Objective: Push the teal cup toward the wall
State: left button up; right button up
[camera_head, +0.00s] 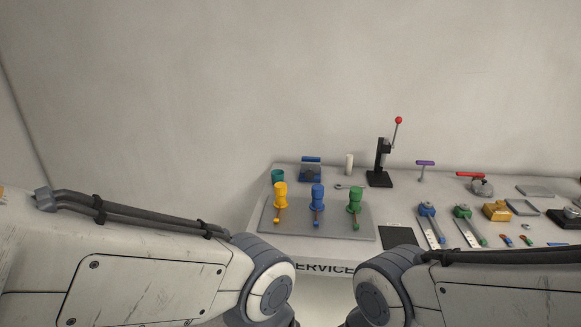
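The teal cup (278,176) stands upright near the back left corner of the service table (300,247). It is behind the yellow fixture, close to the table's left edge. The pale wall (200,90) rises behind the table. Both of my arms reach in from the lower left and lower right, with their joints in front of the table. Neither gripper shows in this view, so I cannot see where they are relative to the cup.
Yellow (280,195), blue (318,197) and green (354,200) fixtures stand on a grey plate (338,231) in front of the cup. A blue block (310,170) is right of it. A black lever press (380,165) and several tools fill the right side.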

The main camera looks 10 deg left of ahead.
aim_at(277, 176)
jog(key=u, duration=0.5)
jog(key=k, duration=0.6)
jog(key=u, duration=0.65)
jog(key=i, duration=1.6)
jog(key=z, duration=1.4)
jog(key=i, duration=0.65)
jog(key=z, duration=0.8)
